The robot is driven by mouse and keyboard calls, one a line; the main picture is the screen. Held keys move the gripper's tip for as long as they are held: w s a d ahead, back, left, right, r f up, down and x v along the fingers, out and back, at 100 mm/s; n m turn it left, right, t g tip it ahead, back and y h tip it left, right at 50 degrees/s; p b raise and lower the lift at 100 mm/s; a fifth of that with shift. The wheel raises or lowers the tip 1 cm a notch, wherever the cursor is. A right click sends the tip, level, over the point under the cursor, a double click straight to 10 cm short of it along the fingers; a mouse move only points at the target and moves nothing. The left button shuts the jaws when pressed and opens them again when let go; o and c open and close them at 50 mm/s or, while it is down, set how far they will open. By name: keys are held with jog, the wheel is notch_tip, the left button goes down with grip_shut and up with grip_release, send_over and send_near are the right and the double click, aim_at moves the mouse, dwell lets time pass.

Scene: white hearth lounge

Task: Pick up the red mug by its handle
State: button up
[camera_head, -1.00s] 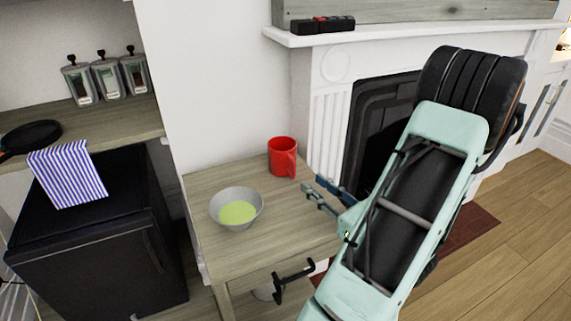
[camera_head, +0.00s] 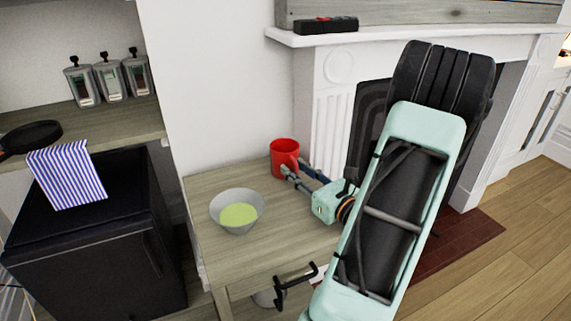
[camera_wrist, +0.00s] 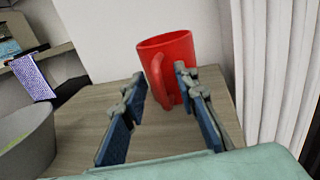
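The red mug (camera_head: 283,157) stands upright near the back right corner of the wooden table (camera_head: 262,236). In the wrist view the mug (camera_wrist: 178,52) is straight ahead, and its handle (camera_wrist: 158,80) points toward me. My gripper (camera_head: 300,168) is open beside the mug on its handle side. In the wrist view my gripper (camera_wrist: 160,80) has one finger left of the handle, with a gap, and the other right of it, close to the mug's front. The handle appears between the fingertips; I cannot tell whether anything touches.
A grey bowl with green contents (camera_head: 237,211) stands on the table, left of my gripper. The white fireplace surround (camera_head: 325,110) is close behind and right of the mug. A black cabinet (camera_head: 100,235) with a striped towel (camera_head: 66,177) is at left.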

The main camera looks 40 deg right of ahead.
aim_at(296, 162)
grip_shut()
jog(key=shift+r, duration=0.1)
dwell(0.3)
notch_tip(296, 162, up, 4)
jog(key=shift+a+f+p, duration=0.1)
jog(key=shift+p, duration=0.75)
jog(key=a+r+p, duration=0.5)
jog(key=shift+s+a+r, duration=0.15)
jog(key=shift+s+r, duration=0.2)
jog(key=shift+r, duration=0.05)
jog(key=s+a+r+p, duration=0.1)
jog(key=a+r+p, duration=0.2)
jog(key=a+p, duration=0.5)
jog(key=p, duration=1.1)
jog(key=shift+a+r, duration=0.15)
jog(key=shift+a, duration=0.05)
